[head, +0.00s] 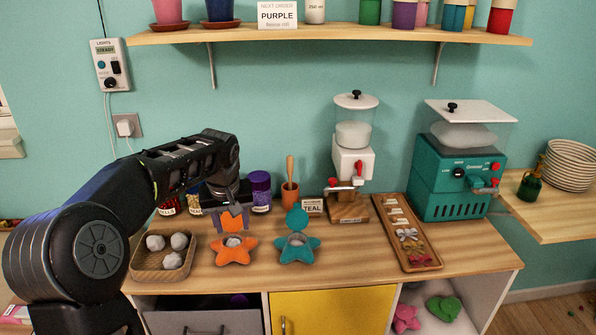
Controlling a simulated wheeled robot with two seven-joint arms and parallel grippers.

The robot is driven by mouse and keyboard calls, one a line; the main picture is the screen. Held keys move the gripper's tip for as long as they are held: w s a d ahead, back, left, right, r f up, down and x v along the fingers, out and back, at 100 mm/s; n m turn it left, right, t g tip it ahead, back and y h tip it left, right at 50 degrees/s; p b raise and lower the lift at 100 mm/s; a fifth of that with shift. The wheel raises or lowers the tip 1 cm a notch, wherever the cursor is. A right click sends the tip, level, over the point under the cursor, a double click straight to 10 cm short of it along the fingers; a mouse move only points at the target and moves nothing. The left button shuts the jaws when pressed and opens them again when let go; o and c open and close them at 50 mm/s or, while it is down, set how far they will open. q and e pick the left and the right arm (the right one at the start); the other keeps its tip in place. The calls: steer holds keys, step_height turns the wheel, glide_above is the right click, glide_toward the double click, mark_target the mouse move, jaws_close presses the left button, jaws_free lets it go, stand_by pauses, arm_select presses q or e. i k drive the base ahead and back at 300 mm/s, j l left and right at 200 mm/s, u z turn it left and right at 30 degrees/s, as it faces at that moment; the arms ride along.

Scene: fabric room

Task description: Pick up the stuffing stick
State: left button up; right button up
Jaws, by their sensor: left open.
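A wooden stick (290,168), which looks like the stuffing stick, stands upright in a small terracotta cup (290,194) at the back of the worktop. My left gripper (232,212) is open and points down, to the left of the cup and apart from it. It is over or in front of the raised orange part of an orange star (233,255); I cannot tell whether they touch. No stick is between its fingers. My right gripper is not in view.
A teal star (297,251) with its round flap up lies right of the orange one. A tray of white balls (165,262), spice-like jars (260,190), a TEAL sign (312,206), a white dispenser (352,160), a teal machine (457,168) and a wooden tray (421,262) stand around.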

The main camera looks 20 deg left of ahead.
mark_target(289, 159)
steer(key=i, duration=1.15)
